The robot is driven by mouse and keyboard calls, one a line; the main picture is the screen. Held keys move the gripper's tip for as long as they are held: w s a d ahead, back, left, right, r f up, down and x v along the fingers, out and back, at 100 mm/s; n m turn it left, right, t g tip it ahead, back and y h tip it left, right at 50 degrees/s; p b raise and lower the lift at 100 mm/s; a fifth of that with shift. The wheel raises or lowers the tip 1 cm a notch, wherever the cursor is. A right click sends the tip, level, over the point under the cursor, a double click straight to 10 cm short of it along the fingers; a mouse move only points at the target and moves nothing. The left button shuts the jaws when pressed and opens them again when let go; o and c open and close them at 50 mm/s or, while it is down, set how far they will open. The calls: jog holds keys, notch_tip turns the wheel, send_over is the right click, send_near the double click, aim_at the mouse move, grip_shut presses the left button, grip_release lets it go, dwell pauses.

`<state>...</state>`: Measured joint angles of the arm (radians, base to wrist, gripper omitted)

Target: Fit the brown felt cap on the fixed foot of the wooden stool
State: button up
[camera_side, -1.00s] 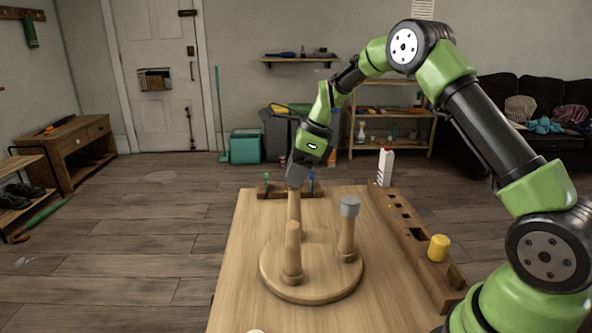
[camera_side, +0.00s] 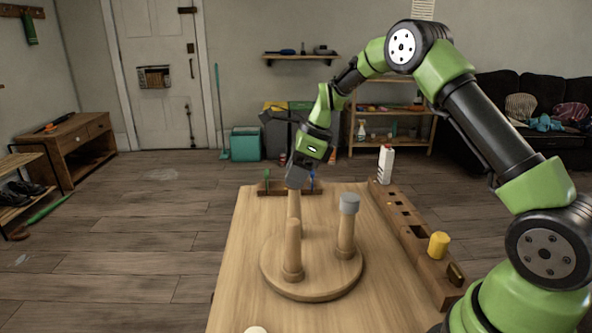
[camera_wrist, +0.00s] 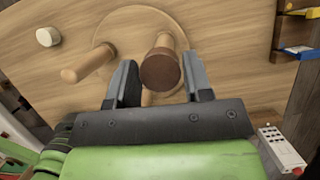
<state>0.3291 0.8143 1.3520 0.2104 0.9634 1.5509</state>
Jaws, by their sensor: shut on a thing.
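The wooden stool (camera_side: 274,278) lies upside down on the table, its legs pointing up. My gripper (camera_side: 297,178) is at the top of the back leg (camera_side: 294,206) and covers its end in the side view. In the wrist view, my gripper (camera_wrist: 160,82) is shut on the brown felt cap (camera_wrist: 160,70), with a finger on each side. A pale leg shows behind the cap, in line with it. I cannot tell whether the cap is seated on the foot or only above it. The right leg wears a grey cap (camera_side: 349,203); the front leg (camera_side: 292,250) is bare.
A long wooden block with holes (camera_side: 405,228) runs along the table's right side, with a yellow cylinder (camera_side: 438,245) on it. A white bottle-like thing (camera_side: 386,165) stands at its far end. A small rack (camera_side: 275,190) is behind the stool. The table's left side is clear.

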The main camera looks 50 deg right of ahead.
jog(key=shift+f, duration=0.9)
jog(key=o, duration=0.9)
jog(key=s+a+r+n, duration=0.1)
jog(key=s+r+n, duration=0.15)
jog(key=r, duration=0.45)
jog(key=s+a+r+n, duration=0.15)
jog(key=s+r, duration=0.25)
jog(key=r, duration=0.4)
jog(key=s+a+n+t, duration=0.1)
jog(key=s+a+n, duration=0.1)
jog(key=s+n, duration=0.4)
jog(key=s+a+r+n+t, duration=0.1)
jog(key=s+a+n, duration=0.2)
jog(key=s+n, duration=0.4)
jog(key=s+a+n+t, duration=0.1)
jog(key=s+a+n, duration=0.2)
jog(key=s+n, duration=0.3)
jog(key=shift+s+a+r+n+t+h, duration=0.15)
jog(key=shift+s+r+n+t+h, duration=0.05)
jog(key=shift+s, duration=0.2)
jog(key=shift+s+a+r+n+t+h, duration=0.1)
jog(key=shift+s+r+n+t+h, duration=0.1)
jog(key=shift+s, duration=0.15)
